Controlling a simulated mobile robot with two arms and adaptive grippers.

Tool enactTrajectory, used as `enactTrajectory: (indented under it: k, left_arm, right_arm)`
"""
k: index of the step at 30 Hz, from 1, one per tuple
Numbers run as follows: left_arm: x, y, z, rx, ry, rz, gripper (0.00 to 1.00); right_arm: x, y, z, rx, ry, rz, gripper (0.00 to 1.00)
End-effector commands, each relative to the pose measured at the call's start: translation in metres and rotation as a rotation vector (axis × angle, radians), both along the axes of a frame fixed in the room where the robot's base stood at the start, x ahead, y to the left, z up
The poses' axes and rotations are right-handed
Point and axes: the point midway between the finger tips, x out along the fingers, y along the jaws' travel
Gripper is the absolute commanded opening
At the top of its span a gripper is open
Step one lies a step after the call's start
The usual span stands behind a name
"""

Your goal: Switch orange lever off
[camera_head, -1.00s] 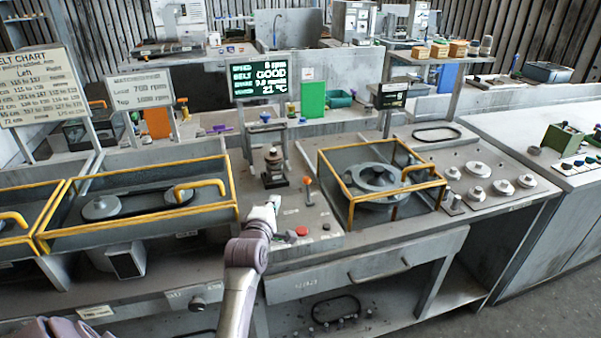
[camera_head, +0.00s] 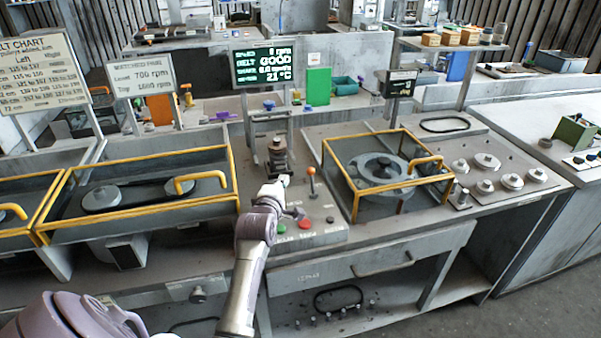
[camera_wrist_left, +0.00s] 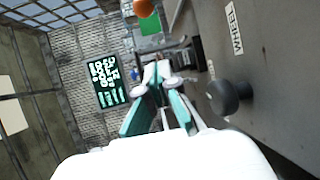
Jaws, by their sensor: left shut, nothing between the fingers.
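The orange lever (camera_head: 311,171) stands upright on the grey control panel, with an orange ball on a thin stem. My left gripper (camera_head: 286,181) is just left of the lever in the head view, apart from it. In the left wrist view my left gripper (camera_wrist_left: 160,72) is shut with nothing between its fingers. The orange ball (camera_wrist_left: 144,8) shows at the top edge of that view, beyond the fingertips, with its stem cut off or hidden. My right gripper is in neither view.
Green (camera_head: 281,228) and red (camera_head: 305,224) buttons sit in front of the lever. A yellow-framed guard (camera_head: 408,207) stands right of it, another (camera_head: 140,226) left. A dark spindle (camera_head: 277,155) rises behind my gripper. A black knob (camera_wrist_left: 225,97) shows close by in the wrist view.

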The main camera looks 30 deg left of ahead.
Motion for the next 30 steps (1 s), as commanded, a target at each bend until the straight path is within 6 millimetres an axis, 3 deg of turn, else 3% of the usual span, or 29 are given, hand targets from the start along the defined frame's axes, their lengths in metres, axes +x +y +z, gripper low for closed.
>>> enactTrajectory:
  k: [11, 18, 30]
  left_arm:
    - [0.066, 0.027, -0.009, 0.002, 0.001, 0.000, 0.00]
    - [0.068, -0.006, -0.005, -0.002, 0.000, -0.001, 0.00]
    - [0.068, -0.013, -0.006, 0.000, 0.000, 0.000, 0.00]
  right_arm:
    - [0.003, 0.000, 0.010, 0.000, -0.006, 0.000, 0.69]
    - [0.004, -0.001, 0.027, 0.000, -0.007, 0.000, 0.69]
    - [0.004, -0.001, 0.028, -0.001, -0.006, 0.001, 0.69]
